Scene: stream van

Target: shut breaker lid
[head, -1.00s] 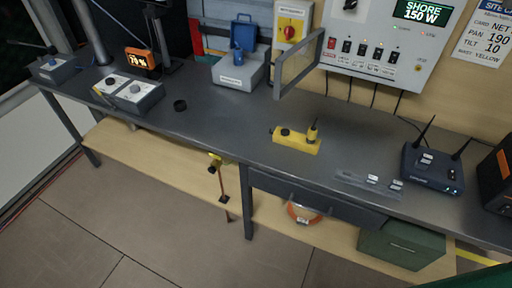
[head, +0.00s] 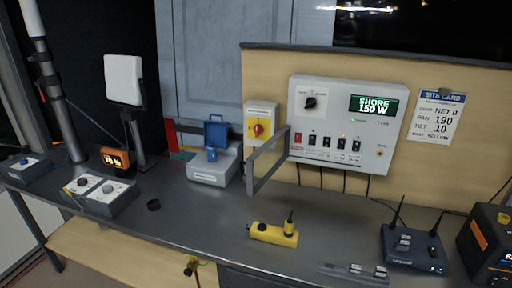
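The breaker lid (head: 268,162) is a grey-framed clear panel on the left side of the white power panel (head: 341,126) on the back wall. It stands open, swung out toward me over the bench. Behind it, the panel's row of breaker switches (head: 327,142) is uncovered, one with a red label. Above the switches are a black knob (head: 310,102) and a screen (head: 374,104) reading SHORE 150 W. Neither of my grippers is in the head view.
The grey bench (head: 205,224) runs below the panel. A yellow handheld unit (head: 272,233) lies below the lid. A grey box with a blue lid (head: 213,168) stands left of the lid, and a blue router (head: 413,250) with antennas stands at the right.

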